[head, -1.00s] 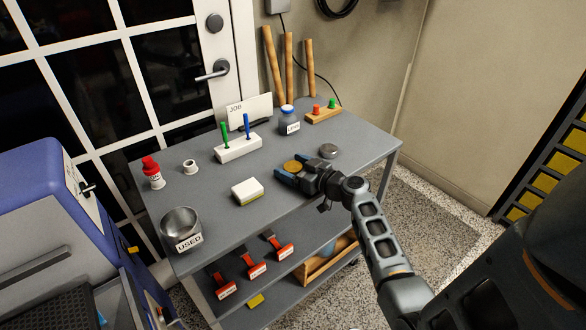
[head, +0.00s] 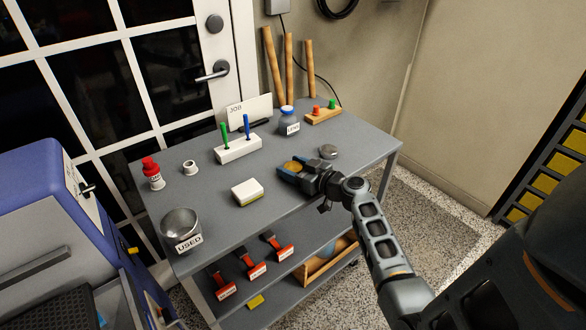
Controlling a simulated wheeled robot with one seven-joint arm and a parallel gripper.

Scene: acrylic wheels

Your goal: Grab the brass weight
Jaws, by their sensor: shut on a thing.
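The brass weight (head: 293,166) is a round, flat, gold-coloured disc on the grey table top, right of the middle. My gripper (head: 291,170) reaches in from the right, low over the table. Its blue-tipped fingers are shut on the brass weight, one on each side. Part of the weight's edge is hidden by the fingers. I cannot tell whether it is lifted off the table.
A grey round weight (head: 328,152) lies just behind my gripper. A white-and-yellow block (head: 247,192) sits to the left. A white holder (head: 238,149) with green and blue tools, a labelled jar (head: 288,122) and a wooden stand (head: 323,116) stand farther back. A metal bowl (head: 181,228) is front left.

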